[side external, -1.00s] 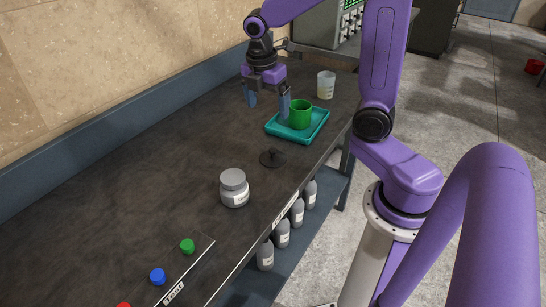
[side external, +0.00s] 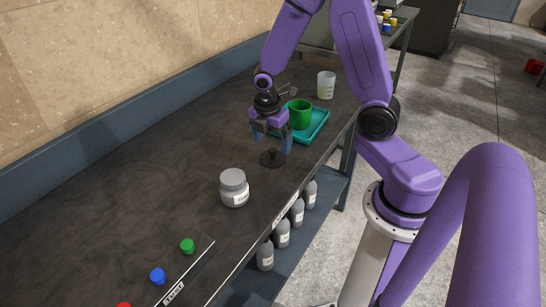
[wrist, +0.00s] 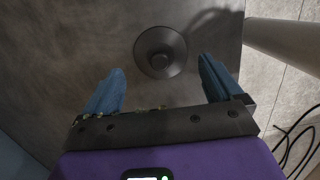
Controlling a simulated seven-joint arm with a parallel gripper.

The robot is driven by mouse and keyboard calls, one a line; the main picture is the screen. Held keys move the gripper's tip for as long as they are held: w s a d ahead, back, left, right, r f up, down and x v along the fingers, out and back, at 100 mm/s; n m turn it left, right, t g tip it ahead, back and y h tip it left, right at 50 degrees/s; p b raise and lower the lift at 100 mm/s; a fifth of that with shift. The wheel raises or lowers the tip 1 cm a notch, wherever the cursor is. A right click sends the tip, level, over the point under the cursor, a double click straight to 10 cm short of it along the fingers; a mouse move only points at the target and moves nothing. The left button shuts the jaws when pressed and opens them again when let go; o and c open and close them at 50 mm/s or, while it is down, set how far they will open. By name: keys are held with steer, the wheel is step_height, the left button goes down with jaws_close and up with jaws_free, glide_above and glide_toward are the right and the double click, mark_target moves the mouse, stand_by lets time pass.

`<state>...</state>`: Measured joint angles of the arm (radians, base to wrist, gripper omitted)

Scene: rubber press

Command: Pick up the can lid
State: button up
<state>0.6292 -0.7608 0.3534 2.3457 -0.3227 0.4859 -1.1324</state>
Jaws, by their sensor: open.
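The can lid is a dark round disc with a small knob, flat on the table near its front edge in the side external view (side external: 272,158). It also shows in the wrist view (wrist: 160,52), ahead of and between the two blue fingers. My gripper (side external: 271,143) is open and empty, pointing down close above and just behind the lid. In the wrist view my gripper (wrist: 160,82) has its fingers spread wider than the lid. I cannot tell the exact height of the fingertips above the table.
A teal tray (side external: 318,128) with a green cup (side external: 300,114) stands behind my gripper. A translucent beaker (side external: 326,85) is farther back. A grey jar (side external: 234,188) stands in front of the lid. Coloured knobs (side external: 187,246) are at the near end. The table's left side is clear.

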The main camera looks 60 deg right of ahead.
mark_target(273, 149)
steer(key=shift+d+f, duration=0.15)
steer(key=shift+f, duration=0.95)
steer(key=shift+d+f, duration=0.15)
steer(key=shift+f, duration=0.9)
steer(key=c, duration=0.7)
